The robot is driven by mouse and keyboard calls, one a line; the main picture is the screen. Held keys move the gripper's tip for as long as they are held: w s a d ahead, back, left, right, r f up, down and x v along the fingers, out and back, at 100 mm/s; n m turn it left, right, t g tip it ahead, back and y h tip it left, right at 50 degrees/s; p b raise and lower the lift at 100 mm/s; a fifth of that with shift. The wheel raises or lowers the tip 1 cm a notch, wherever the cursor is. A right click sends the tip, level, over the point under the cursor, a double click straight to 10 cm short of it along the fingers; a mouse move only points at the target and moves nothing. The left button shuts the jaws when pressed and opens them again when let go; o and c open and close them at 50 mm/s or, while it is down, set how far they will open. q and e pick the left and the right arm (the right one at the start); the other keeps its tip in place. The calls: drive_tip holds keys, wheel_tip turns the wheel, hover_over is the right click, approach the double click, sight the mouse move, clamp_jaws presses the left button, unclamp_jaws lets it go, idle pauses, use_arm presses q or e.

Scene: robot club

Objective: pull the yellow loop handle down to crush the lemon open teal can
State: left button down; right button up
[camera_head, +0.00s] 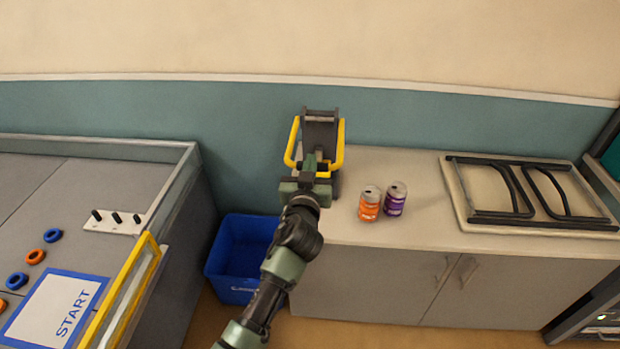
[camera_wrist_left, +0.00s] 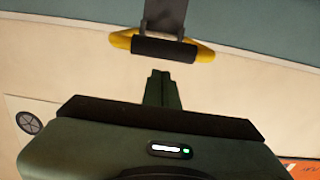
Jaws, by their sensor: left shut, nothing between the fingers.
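The can crusher (camera_head: 321,116) stands at the left end of the counter, with its yellow loop handle (camera_head: 340,146) hanging around its front. My left gripper (camera_head: 311,162) is in front of the crusher, shut and empty. In the left wrist view, its closed fingertips (camera_wrist_left: 161,76) point at the black grip (camera_wrist_left: 165,49) of the yellow handle (camera_wrist_left: 205,52), with a small gap in the picture. I cannot see a teal can; my gripper and the handle hide part of the crusher. My right gripper is not in view.
An orange can (camera_head: 369,204) and a purple can (camera_head: 395,199) stand on the counter (camera_head: 425,225) right of my arm. A black frame on a board (camera_head: 530,192) lies further right. A blue bin (camera_head: 240,255) is on the floor, beside a walled game table (camera_head: 110,180).

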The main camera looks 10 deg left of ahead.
use_arm(q)
drive_tip(key=s+r+b, duration=0.3)
drive_tip(key=s, duration=0.8)
wheel_tip(320, 180, down, 24)
drive_tip(key=s+m+g+h, duration=0.1)
drive_tip(key=s+m+g, duration=0.1)
drive_tip(key=g, duration=0.2)
drive_tip(key=s+a+f+m+g, duration=0.1)
drive_tip(key=s+a+f+g, duration=0.2)
drive_tip(key=s+f, duration=0.8)
drive_tip(key=s+a+f+g, duration=0.25)
drive_tip(key=s+f, duration=0.45)
drive_tip(key=f, duration=0.8)
drive_tip(key=s+a+f+g, duration=0.2)
drive_tip(key=s+a+f, duration=0.1)
drive_tip(key=s, duration=0.7)
drive_tip(key=s+a+f+g, duration=0.2)
drive_tip(key=s+a+f, duration=0.2)
drive_tip(key=s, duration=0.6)
drive_tip(key=s+a+f+g+y, duration=0.1)
drive_tip(key=s+a+f+g, duration=0.2)
drive_tip(key=s+f, duration=0.4)
drive_tip(key=s+a, duration=0.1)
drive_tip(key=s, duration=0.3)
drive_tip(key=shift+a+f+n, duration=0.2)
drive_tip(key=shift+n, duration=0.1)
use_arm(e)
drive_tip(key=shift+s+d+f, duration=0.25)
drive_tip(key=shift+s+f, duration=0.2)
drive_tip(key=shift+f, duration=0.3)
